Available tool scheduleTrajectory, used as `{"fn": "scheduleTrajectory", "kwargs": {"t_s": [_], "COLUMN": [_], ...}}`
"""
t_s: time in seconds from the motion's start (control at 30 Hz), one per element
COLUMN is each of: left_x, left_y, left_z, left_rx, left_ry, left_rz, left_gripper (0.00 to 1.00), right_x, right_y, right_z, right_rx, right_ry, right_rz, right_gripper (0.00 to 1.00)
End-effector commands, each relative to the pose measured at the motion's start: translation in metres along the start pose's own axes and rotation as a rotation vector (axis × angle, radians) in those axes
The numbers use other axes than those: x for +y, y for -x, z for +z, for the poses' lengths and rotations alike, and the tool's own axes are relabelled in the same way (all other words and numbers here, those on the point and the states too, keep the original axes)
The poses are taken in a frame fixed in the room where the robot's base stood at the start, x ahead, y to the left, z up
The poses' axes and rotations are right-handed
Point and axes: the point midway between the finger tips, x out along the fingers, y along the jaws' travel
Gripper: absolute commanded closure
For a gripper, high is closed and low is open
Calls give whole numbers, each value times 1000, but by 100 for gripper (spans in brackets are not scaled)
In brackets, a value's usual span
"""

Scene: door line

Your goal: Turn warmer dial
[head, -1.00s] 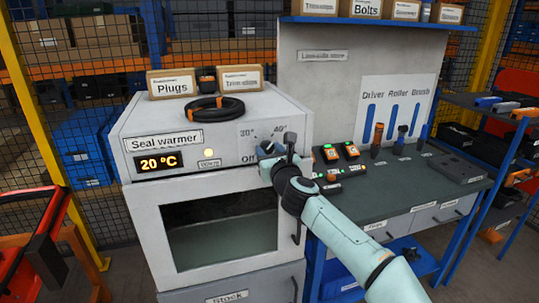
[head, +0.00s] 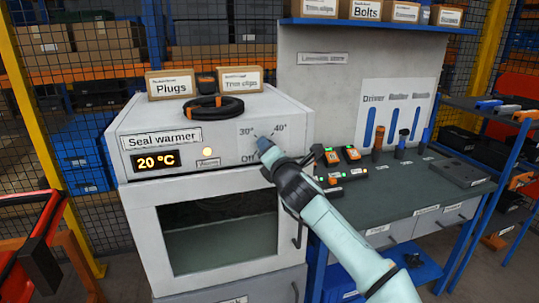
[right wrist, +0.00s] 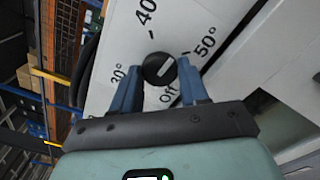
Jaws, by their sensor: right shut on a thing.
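The seal warmer (head: 222,172) is a white box with a glass-fronted door, and its display (head: 155,161) reads 20 °C. Its dial is mostly hidden behind my right gripper (head: 265,146) in the head view. In the right wrist view, the round black dial (right wrist: 158,68) with a pale pointer line lies between the two blue fingers of my right gripper (right wrist: 160,82), which is shut on it. The line slants up to the right, roughly toward the 50° side. Marks for 30°, 40°, 50° and Off surround the dial. My left gripper is not in view.
A black ring (head: 214,107) and boxes (head: 170,84) sit on top of the warmer. To the right is a workbench (head: 400,190) with small devices and upright tools. A red-framed cart (head: 35,245) stands at left. A lamp (head: 207,151) on the panel glows.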

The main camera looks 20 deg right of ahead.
Motion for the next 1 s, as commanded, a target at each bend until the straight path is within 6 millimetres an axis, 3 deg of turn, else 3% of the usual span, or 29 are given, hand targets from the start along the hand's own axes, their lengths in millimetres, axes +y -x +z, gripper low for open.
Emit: {"fn": "scheduleTrajectory", "kwargs": {"t_s": [0.5,1.0], "left_x": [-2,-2], "left_y": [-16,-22], "left_z": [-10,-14], "left_rx": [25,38], "left_ry": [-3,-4], "left_rz": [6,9], "left_gripper": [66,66], "right_x": [0,1], "right_y": [0,0], "right_z": [1,1], "right_rx": [-2,-2], "right_ry": [-463,-679], "right_rz": [4,5], "right_gripper": [86,86]}}
